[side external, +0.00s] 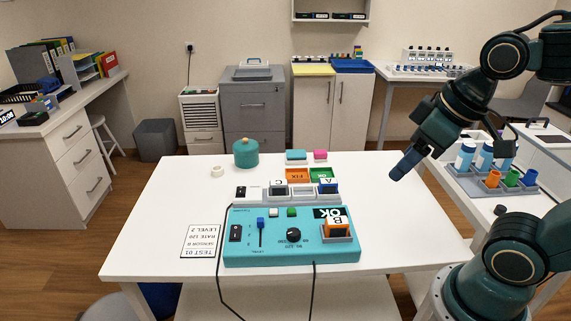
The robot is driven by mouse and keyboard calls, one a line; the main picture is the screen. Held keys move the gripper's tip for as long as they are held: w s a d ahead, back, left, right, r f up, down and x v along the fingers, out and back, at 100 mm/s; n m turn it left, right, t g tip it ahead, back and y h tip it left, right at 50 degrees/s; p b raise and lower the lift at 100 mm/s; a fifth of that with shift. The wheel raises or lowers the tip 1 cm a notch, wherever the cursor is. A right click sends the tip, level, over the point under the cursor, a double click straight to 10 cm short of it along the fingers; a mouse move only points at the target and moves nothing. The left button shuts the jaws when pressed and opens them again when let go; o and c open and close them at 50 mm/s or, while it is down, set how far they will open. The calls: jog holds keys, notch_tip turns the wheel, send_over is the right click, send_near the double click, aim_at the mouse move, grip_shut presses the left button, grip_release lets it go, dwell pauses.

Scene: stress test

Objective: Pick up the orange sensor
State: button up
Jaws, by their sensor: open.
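The orange sensor (338,228), marked B, sits in a grey holder at the right end of the teal test box (262,256). A black "OK" label lies just behind it on the box. My gripper (398,172) is up and to the right of the sensor, above the table's right side and apart from everything. Its blue fingers point down and left, and they are open with nothing seen between them. The gap between the fingers is hard to make out from this side.
Behind the box, a grey rack (300,192) holds a dark sensor C (278,186) and a blue sensor A (328,187). Orange FIX (297,174) and green OK (322,173) trays stand behind. A teal pot (245,153) and a paper card (201,240) are left. The table's right side is clear.

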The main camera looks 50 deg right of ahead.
jog(key=w+d+f+n+g+y, duration=0.1)
jog(key=w+d+f+n+g, duration=0.2)
jog(key=w+f+n, duration=0.5)
jog(key=w+f+g, duration=0.1)
jog(key=w+f, duration=0.2)
jog(key=w, duration=0.1)
jog(key=shift+w+d, duration=0.25)
jog(key=shift+w, duration=0.1)
jog(key=shift+f, duration=0.1)
send_over(338, 220)
jog(key=shift+d+f, duration=0.1)
jog(key=shift+f, duration=4.05)
jog(key=shift+s+f, duration=0.15)
jog(key=shift+f, duration=1.5)
jog(key=shift+a+f, duration=0.25)
jog(key=shift+f, duration=0.7)
